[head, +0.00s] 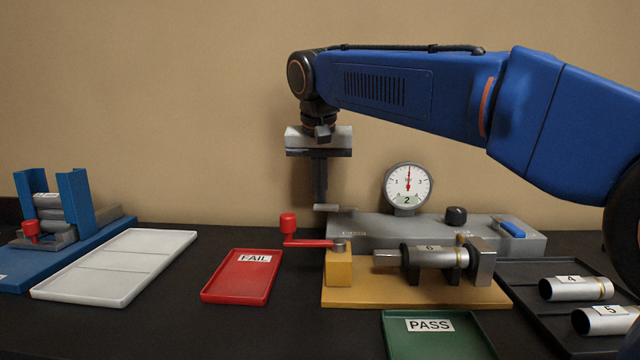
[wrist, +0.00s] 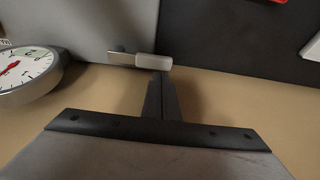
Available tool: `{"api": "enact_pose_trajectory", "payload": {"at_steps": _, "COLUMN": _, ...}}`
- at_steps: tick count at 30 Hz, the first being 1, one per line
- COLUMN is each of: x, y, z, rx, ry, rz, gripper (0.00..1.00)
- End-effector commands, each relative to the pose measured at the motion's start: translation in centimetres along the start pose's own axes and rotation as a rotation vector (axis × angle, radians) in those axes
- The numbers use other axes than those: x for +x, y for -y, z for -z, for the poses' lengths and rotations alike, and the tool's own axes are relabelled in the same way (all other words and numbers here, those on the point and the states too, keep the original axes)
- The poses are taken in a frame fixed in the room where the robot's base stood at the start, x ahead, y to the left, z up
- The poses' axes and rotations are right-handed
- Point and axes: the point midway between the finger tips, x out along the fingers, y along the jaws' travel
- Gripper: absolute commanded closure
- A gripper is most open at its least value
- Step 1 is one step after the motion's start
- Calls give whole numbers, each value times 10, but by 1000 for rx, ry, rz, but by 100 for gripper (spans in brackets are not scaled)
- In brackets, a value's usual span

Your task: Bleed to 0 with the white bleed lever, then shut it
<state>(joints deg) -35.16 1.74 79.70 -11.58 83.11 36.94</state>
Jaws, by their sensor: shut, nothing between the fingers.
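The white bleed lever (head: 328,207) sticks out at the left end of the grey gauge block (head: 385,233). In the wrist view its pale handle (wrist: 153,61) lies crosswise just beyond my fingertips. My gripper (head: 320,201) points down, shut and empty, with its tips right by the lever handle; it also shows in the wrist view (wrist: 160,78). I cannot tell whether the tips touch the handle. The round gauge (head: 408,186) has a red needle pointing straight up, with a 2 in the box below. The gauge is partly cut off in the wrist view (wrist: 25,75).
A black knob (head: 456,215) and blue switch (head: 512,229) sit on the block. In front, a yellow fixture (head: 340,270) with a red-handled clamp (head: 289,225) holds cylinder 6 (head: 432,257). A red FAIL tray (head: 240,283) and green PASS tray (head: 440,342) are empty.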

Motion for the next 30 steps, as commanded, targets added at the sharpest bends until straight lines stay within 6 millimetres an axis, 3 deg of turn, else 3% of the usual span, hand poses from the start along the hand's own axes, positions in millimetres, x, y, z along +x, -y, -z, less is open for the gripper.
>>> {"api": "enact_pose_trajectory", "payload": {"at_steps": 30, "x": -4, "y": 1, "z": -10, "rx": -134, "ry": 0, "rz": 47, "gripper": 100}}
